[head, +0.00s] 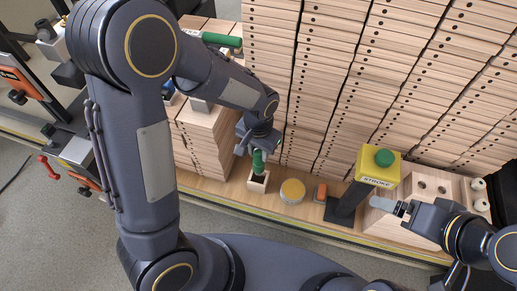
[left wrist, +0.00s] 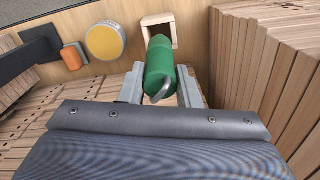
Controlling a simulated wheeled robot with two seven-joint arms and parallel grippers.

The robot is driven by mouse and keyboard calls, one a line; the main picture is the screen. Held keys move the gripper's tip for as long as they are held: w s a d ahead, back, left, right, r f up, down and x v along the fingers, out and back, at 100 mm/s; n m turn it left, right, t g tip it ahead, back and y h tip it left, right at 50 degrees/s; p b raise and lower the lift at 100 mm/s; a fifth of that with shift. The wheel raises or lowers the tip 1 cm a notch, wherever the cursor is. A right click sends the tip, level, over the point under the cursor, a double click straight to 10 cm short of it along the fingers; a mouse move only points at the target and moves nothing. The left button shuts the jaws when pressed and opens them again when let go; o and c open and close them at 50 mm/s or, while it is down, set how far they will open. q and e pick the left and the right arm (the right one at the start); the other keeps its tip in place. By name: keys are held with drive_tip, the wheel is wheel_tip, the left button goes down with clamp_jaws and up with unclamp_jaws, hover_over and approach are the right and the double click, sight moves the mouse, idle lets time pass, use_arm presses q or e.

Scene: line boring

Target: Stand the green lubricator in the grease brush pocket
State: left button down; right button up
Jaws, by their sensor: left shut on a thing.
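The green lubricator (head: 258,160) is held by my left gripper (head: 256,146), which is shut on it; it also shows between the jaws in the left wrist view (left wrist: 160,68), with a grey curved spout towards the camera. The grease brush pocket (head: 258,186) is a small open wooden box on the shelf. The lubricator's far end is at the pocket's opening in the head view and overlaps the near side of the pocket (left wrist: 173,20) in the left wrist view. I cannot tell whether it is inside. My right gripper (head: 384,204) is beside the button stand; its jaw gap is unclear.
A yellow STROKE box with a green button (head: 378,168) stands on a dark post. Stacked wooden boards (head: 205,140) rise close on the left and behind.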

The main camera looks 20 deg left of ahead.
sight(259, 161)
use_arm(q)
drive_tip(key=shift+f, duration=0.15)
drive_tip(key=shift+f+b, duration=0.3)
drive_tip(key=shift+f, duration=0.2)
idle(0.9)
drive_tip(key=shift+f+b, duration=0.45)
drive_tip(key=shift+f, duration=0.3)
idle(0.6)
drive_tip(key=shift+f+b, duration=0.6)
drive_tip(key=shift+f, duration=0.2)
idle(0.6)
drive_tip(key=shift+f+b, duration=0.45)
drive_tip(key=shift+f, duration=0.35)
idle(0.5)
